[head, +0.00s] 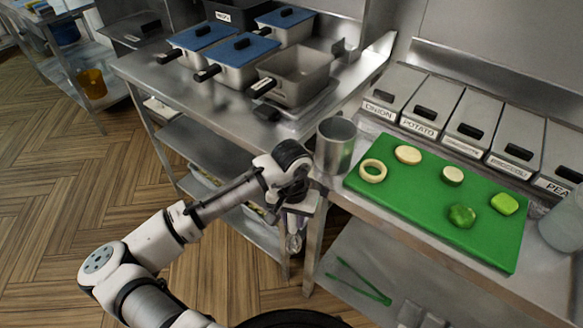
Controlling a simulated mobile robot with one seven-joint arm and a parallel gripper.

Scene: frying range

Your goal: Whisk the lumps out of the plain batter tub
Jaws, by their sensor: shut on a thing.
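My gripper (286,203) is low in front of the bench edge, near the gap between the two benches. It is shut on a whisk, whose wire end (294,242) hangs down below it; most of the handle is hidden. An open grey tub (316,84) with a dark handle stands on the left bench, behind and above my gripper. Two blue-lidded tubs (240,48) (202,36) stand to its left, and a third blue-lidded tub (285,18) is behind them. I cannot read which tub is the plain batter, and no batter or lumps are discernible.
A metal cylinder (335,146) stands at the right bench's corner, close to my wrist. A green board (420,212) holds several vegetable pieces. Labelled lidded bins (433,115) line the back. Green tongs (362,283) lie on the lower shelf. The floor (60,200) at left is clear.

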